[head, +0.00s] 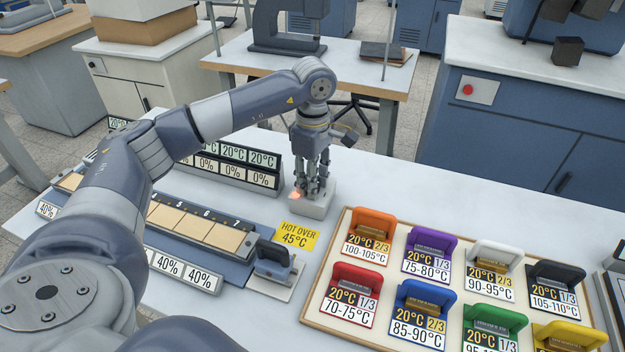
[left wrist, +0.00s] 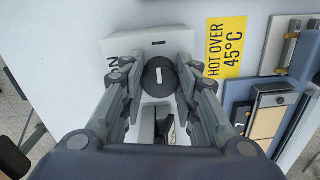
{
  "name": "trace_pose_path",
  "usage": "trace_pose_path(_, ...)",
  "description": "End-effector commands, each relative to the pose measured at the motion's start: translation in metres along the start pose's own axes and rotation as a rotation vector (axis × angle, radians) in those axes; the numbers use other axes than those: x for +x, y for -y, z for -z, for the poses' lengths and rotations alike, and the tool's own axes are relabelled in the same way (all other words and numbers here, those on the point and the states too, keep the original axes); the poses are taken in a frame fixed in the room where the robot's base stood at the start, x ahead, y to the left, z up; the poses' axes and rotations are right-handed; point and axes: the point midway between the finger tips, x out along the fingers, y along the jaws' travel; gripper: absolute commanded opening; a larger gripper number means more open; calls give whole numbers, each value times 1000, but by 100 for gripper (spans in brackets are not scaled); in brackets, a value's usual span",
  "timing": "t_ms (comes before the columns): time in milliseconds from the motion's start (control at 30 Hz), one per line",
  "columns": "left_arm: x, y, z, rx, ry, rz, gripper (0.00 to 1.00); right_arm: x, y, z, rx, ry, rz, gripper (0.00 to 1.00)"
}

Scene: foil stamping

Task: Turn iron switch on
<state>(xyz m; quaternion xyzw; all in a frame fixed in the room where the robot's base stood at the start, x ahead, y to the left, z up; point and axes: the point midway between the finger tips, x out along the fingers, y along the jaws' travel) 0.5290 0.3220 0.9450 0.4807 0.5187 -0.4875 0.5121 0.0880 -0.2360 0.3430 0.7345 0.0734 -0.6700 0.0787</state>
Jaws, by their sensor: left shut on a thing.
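The iron switch is a small white box (head: 317,208) on the white table, with an orange glow at its left side in the head view. In the left wrist view, the box (left wrist: 128,46) carries a round dark knob (left wrist: 151,76) with a pale line, and lettering, partly hidden, that seems to end in N. My left gripper (head: 312,190) points down over the box; its fingers are closed around the knob. The iron (head: 272,262), with a dark handle, sits on a plate to the left of the colour holders. My right gripper is not in view.
A yellow "HOT OVER 45°C" label (head: 299,235) lies near the switch. A wooden tray (head: 338,262) of coloured holders stands to the right. A row of tan pads (head: 190,222) and percentage displays (head: 235,172) lie to the left. Table behind the tray is clear.

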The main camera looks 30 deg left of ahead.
Motion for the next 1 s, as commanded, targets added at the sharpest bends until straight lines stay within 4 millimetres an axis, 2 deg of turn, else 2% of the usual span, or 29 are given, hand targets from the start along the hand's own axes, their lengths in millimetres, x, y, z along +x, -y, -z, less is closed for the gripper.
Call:
trace_pose_path(267, -1, -1, 0, -1, 1, -3, 5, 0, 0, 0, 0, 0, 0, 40)
trace_pose_path(300, -1, -1, 0, -1, 1, -3, 38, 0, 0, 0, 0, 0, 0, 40)
trace_pose_path(367, -1, -1, 0, -1, 1, -3, 50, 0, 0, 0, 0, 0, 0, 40)
trace_pose_path(767, -5, -1, 0, -2, 1, -3, 50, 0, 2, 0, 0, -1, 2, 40)
trace_pose_path(867, -17, -1, 0, -2, 1, -5, 50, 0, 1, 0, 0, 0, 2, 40)
trace_pose_path(1000, -46, -2, 0, -1, 2, -8, 50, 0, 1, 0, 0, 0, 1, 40)
